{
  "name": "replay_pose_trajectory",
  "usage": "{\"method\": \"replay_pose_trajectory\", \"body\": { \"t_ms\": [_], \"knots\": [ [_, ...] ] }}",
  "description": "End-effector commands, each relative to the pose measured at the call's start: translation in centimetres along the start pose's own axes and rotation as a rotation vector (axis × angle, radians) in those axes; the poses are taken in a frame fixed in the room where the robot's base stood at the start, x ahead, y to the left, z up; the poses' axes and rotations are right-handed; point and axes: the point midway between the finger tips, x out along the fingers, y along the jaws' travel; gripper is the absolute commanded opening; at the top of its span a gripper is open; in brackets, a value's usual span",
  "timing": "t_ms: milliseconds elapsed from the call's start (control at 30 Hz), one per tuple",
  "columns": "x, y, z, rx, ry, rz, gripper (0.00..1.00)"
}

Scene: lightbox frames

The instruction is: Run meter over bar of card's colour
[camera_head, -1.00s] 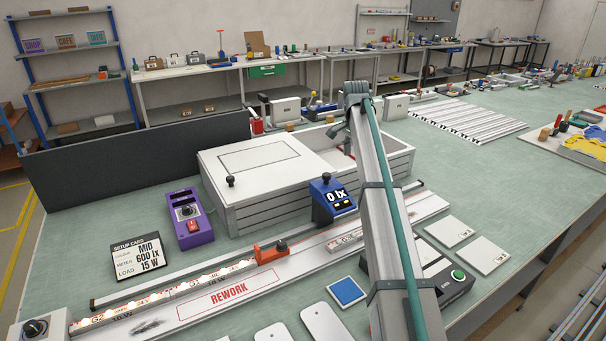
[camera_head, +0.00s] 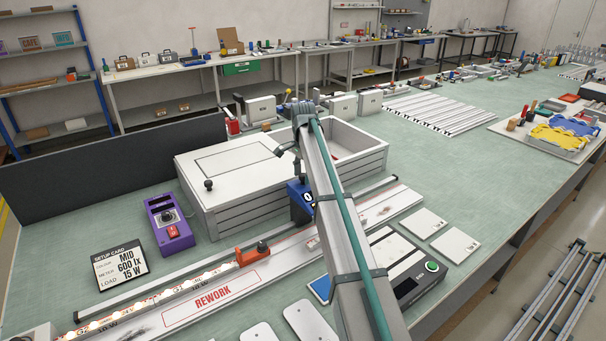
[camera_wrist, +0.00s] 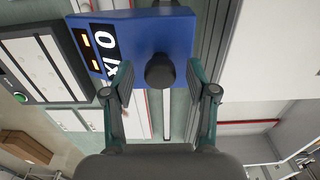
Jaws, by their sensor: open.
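The blue meter (camera_head: 298,203) stands on the long rail and is partly hidden by my arm in the head view. The wrist view shows the meter (camera_wrist: 125,45) close up, with a "0 lx" display and a round black knob (camera_wrist: 160,71). My gripper (camera_wrist: 159,82) is open, with one finger on each side of the knob; I cannot tell if they touch it. The setup card (camera_head: 119,267) reads MID, 600 lx, 15 W.
A large white box (camera_head: 235,190) stands behind the rail. A REWORK strip (camera_head: 213,297) lies in front. A grey device (camera_head: 410,270) with a green button is at right.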

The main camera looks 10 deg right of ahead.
Motion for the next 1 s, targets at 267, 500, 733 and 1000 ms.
{"method": "replay_pose_trajectory", "body": {
  "t_ms": [267, 500, 733, 1000],
  "knots": [
    [1.09, 0.02, 0.00, 0.000, 0.000, 0.000, 0.57],
    [1.08, 0.01, 0.00, 0.000, 0.000, 0.000, 0.46],
    [1.07, 0.01, 0.00, 0.000, 0.000, 0.000, 0.07],
    [1.06, 0.03, 0.00, 0.000, 0.000, 0.001, 0.00]
  ]
}}
